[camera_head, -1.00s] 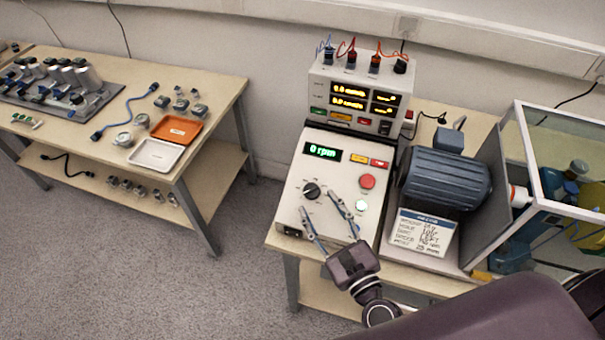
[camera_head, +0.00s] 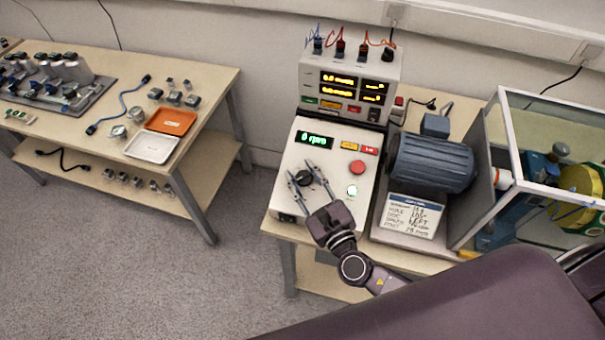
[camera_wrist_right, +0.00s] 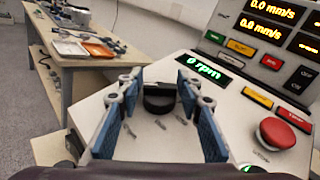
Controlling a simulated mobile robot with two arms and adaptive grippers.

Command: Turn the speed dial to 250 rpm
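The speed dial (camera_head: 304,178) is a black round knob on the sloped face of the white control box (camera_head: 285,205). The green display (camera_head: 314,139) on the box reads 0 rpm. My right gripper (camera_head: 308,173) is open, its two fingers reaching over the panel on either side of the dial. In the right wrist view the dial (camera_wrist_right: 159,98) sits between the blue finger pads, towards the fingertips, with a gap on both sides. I cannot tell whether the fingers touch the panel. My left gripper is not in view.
A red button (camera_head: 357,167) and a lit green-white button (camera_head: 352,190) are right of the dial. A meter unit (camera_head: 349,87) stands behind. A grey motor (camera_head: 433,162) and a glass-walled enclosure (camera_head: 520,150) stand to the right. Another table (camera_head: 205,85) is at left.

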